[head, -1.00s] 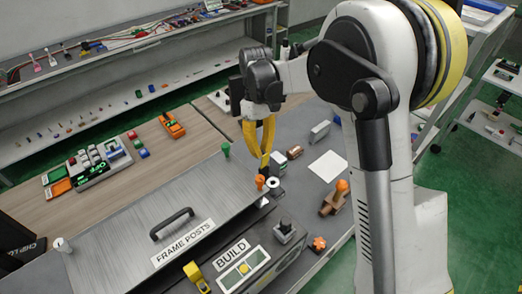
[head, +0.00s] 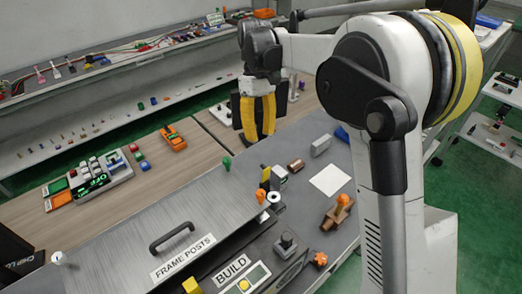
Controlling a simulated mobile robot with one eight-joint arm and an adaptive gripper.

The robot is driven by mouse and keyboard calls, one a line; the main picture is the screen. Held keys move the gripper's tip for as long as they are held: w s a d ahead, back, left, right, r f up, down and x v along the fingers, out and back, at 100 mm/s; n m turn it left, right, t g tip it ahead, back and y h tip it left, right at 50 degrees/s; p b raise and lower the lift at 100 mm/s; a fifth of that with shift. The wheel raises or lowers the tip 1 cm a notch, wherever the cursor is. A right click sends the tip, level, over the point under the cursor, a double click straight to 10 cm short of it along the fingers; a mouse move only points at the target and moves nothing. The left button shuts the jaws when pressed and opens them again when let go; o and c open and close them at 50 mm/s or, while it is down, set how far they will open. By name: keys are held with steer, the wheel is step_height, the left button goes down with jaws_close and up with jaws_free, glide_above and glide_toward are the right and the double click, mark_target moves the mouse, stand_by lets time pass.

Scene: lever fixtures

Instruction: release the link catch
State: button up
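My gripper (head: 258,136) hangs over the far part of the grey bench, its two yellow fingers apart with a dark gap between them and nothing seen in them. Below it, apart from the fingertips, stands a small dark fixture with a yellow part (head: 265,175). An orange knob (head: 261,196) and a white ring-shaped piece (head: 273,198) are just in front of it. A brown lever block (head: 335,216) with an orange knob stands further right. No part is marked as the link catch, so I cannot tell which it is.
A grey panel labelled FRAME POSTS (head: 130,232) with a black handle (head: 171,236) lies at the left. A BUILD unit (head: 235,265) is in front. A white sheet (head: 331,180), a grey block (head: 321,146) and a copper cylinder (head: 296,165) lie on the right side.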

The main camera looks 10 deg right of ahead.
steer(key=shift+v, duration=1)
steer(key=t+h+p, duration=0.2)
steer(key=t+p, duration=0.3)
steer(key=p, duration=0.4)
glide_toward(262, 164)
steer(key=shift+m, duration=0.4)
steer(key=b+x, duration=0.1)
steer(key=x, duration=0.8)
steer(key=shift+f, duration=0.3)
jaws_close()
